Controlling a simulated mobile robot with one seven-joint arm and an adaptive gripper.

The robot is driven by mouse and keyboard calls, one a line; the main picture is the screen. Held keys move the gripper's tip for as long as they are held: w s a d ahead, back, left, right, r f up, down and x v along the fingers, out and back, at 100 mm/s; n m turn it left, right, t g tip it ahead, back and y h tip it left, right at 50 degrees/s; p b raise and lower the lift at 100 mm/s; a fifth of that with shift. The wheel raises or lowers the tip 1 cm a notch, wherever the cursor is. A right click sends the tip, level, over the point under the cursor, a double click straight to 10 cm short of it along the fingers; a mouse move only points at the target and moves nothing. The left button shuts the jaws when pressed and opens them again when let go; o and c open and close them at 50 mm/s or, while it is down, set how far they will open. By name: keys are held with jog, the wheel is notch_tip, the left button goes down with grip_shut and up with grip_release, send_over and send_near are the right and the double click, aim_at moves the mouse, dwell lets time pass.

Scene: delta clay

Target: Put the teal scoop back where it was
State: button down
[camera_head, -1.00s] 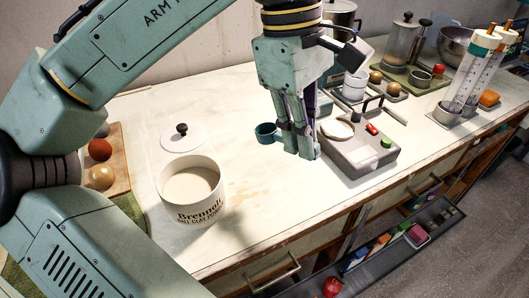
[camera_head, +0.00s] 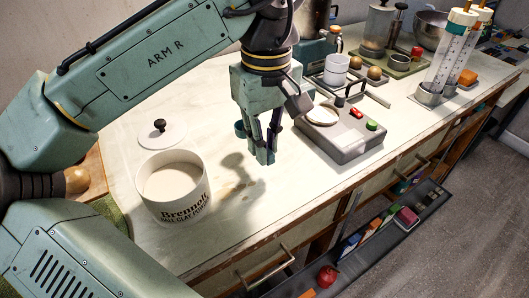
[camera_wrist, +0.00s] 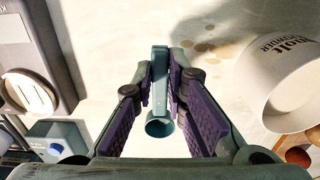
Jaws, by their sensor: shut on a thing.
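My gripper (camera_head: 264,158) is shut on the handle of the teal scoop (camera_head: 240,129), above the worktop between the canister and the scale. In the wrist view the scoop (camera_wrist: 159,124) shows its handle between the purple-padded fingers (camera_wrist: 160,80), with its round cup towards the camera. The fingers partly hide the scoop in the head view. The white canister (camera_head: 180,211) of clay powder stands open to the left of my gripper, apart from the scoop. It also shows at the right of the wrist view (camera_wrist: 288,92).
The canister's white lid (camera_head: 172,140) lies behind it. The grey scale (camera_head: 350,147) with a white dish (camera_head: 322,115) stands to the right. Tan spots mark the worktop (camera_head: 262,205). Measuring cylinders (camera_head: 450,52) stand far right.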

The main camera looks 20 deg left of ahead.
jog(key=shift+w+a+f, duration=0.1)
jog(key=shift+w+a, duration=0.15)
jog(key=shift+w, duration=0.4)
jog(key=shift+w+a+f, duration=0.1)
jog(key=shift+w+a, duration=0.1)
jog(key=shift+w, duration=0.4)
notch_tip(320, 180, down, 3)
jog(key=b, duration=0.3)
jog(key=shift+f+b, duration=0.15)
jog(key=shift+b, duration=0.25)
jog(key=shift+f, duration=0.25)
jog(key=c, duration=1.6)
grip_release()
jog(key=shift+r, duration=0.15)
notch_tip(320, 180, up, 12)
jog(key=p, duration=1.1)
jog(key=shift+p, duration=0.35)
jog(key=shift+r, duration=0.1)
